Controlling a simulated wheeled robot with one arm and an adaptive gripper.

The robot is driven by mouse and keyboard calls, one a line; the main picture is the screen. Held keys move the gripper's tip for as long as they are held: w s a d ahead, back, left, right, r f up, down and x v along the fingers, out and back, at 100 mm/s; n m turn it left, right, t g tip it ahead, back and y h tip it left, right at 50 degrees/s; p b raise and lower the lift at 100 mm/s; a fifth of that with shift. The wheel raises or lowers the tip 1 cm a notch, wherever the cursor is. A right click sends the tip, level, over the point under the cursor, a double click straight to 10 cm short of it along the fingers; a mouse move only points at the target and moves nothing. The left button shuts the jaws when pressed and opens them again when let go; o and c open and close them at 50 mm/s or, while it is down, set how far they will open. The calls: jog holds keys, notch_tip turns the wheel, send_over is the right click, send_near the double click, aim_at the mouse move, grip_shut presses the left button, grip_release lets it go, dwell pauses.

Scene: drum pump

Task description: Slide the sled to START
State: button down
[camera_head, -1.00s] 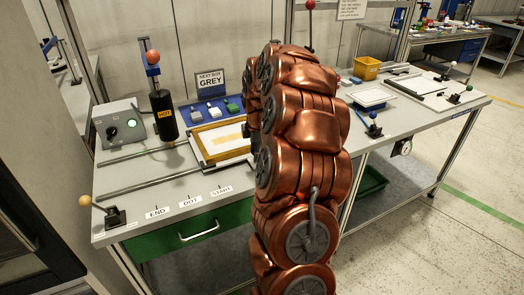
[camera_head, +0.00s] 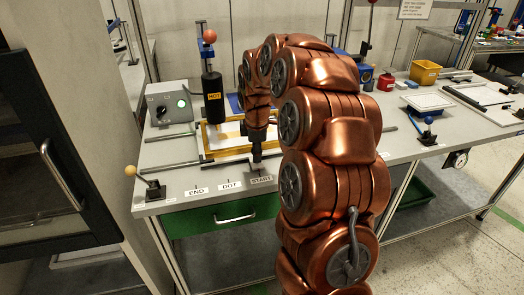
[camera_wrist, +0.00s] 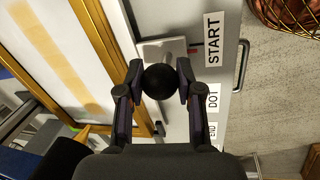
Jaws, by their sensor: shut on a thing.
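The sled (camera_head: 216,152) is a flat carriage with a yellow frame around a pale panel. It lies on rails on the grey bench, and my arm covers its right part. The wrist view shows its yellow edge (camera_wrist: 103,38) and a tan stripe on the panel. My gripper (camera_wrist: 160,82) is shut on a round black knob (camera_wrist: 160,84) beside the sled's front edge. In the head view my gripper (camera_head: 257,154) points down there. The START label (camera_head: 261,180) lies just in front, and also shows in the wrist view (camera_wrist: 213,39).
DOT (camera_head: 230,185) and END (camera_head: 196,190) labels lie left of START. A black HOT cylinder (camera_head: 213,110) with a red ball above stands behind the sled. A ball-topped lever (camera_head: 131,171) stands at the front left corner.

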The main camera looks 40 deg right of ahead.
jog(key=c, duration=0.7)
grip_release()
jog(key=shift+c, duration=0.2)
jog(key=shift+r, duration=0.1)
notch_tip(320, 180, up, 12)
jog(key=s+a, duration=0.1)
jog(key=s, duration=0.1)
jog(key=shift+f, duration=0.2)
jog(key=shift+a, duration=0.1)
